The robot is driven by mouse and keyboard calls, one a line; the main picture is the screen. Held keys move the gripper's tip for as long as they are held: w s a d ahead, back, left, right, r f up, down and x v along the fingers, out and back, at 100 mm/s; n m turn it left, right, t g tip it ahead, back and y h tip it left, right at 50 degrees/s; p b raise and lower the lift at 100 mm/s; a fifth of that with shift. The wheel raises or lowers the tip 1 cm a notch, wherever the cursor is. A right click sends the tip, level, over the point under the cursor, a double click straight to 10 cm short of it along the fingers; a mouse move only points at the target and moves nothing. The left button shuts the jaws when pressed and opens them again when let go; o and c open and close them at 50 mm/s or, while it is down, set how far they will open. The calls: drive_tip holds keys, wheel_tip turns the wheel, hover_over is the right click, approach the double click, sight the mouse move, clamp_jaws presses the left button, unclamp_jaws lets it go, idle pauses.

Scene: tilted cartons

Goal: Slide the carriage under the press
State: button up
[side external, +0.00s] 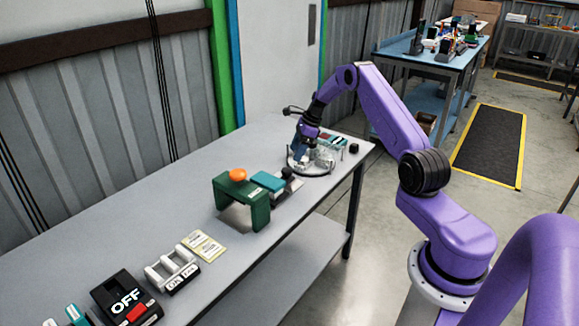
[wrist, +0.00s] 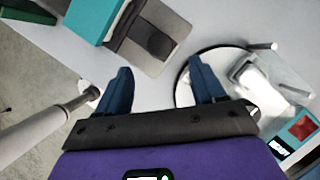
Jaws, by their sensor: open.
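The green press frame (side external: 243,203) stands on the bench with an orange knob (side external: 238,174) on top. Just right of it is what looks like the carriage: a teal block (side external: 266,182) with a grey plate and a dark round knob (side external: 287,173) on its far end. My gripper (side external: 300,156) is right of the carriage, over the edge of a round base. In the wrist view my gripper (wrist: 161,76) is open and empty, apart from the knob.
The round base (side external: 322,170) holds pale fittings close to my gripper. A teal and red device (side external: 333,141) and a small black block (side external: 354,148) are behind. A yellow card (side external: 204,245), a white rack (side external: 172,268) and an OFF switch box (side external: 127,298) lie left of the press.

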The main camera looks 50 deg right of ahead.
sight(288, 169)
drive_tip(key=x, duration=0.7)
drive_tip(key=shift+w+a+f, duration=0.1)
drive_tip(key=shift+f, duration=0.1)
